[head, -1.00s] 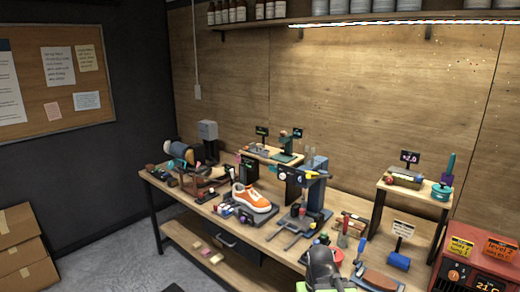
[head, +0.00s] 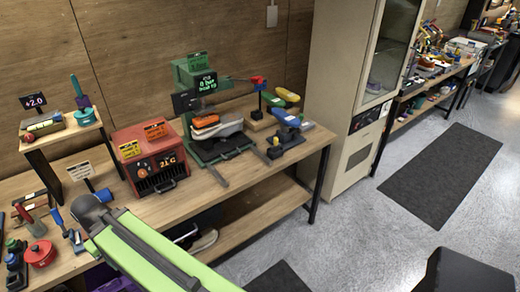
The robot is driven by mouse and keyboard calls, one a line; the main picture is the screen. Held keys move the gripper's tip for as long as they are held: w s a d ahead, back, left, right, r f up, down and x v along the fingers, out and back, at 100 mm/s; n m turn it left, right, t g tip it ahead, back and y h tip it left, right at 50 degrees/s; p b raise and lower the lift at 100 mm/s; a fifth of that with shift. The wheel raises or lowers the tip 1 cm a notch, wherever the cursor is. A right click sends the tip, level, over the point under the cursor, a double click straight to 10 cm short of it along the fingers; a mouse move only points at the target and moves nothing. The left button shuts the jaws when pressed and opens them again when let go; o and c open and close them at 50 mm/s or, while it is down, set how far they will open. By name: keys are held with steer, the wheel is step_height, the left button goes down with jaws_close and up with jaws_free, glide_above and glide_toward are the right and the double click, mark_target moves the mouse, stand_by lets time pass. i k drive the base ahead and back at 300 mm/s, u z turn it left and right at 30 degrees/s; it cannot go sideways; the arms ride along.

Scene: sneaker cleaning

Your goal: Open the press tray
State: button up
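The green press (head: 190,72) stands on the right part of the bench, with a lit display (head: 201,84) on its front. A dark flat tray (head: 225,151) sits at its base, with bar-like ends reaching toward the bench's front edge. A grey and orange shoe-like thing (head: 216,128) lies above the tray inside the press. I cannot tell how far the tray is pulled out. My green and grey arm link (head: 140,245) crosses the lower left, apart from the press. My gripper does not show.
A red heater box (head: 149,157) stands left of the press. A blue-handled device (head: 287,132) and colored grips (head: 287,95) are at its right. A tall beige cabinet (head: 349,70) stands beyond the bench end. The floor in front (head: 345,235) is largely open.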

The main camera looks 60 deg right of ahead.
mark_target(209, 145)
steer(key=z, duration=1.4)
steer(key=k, duration=0.65)
steer(key=z, duration=0.45)
steer(key=i, duration=1.35)
steer(key=u, duration=0.5)
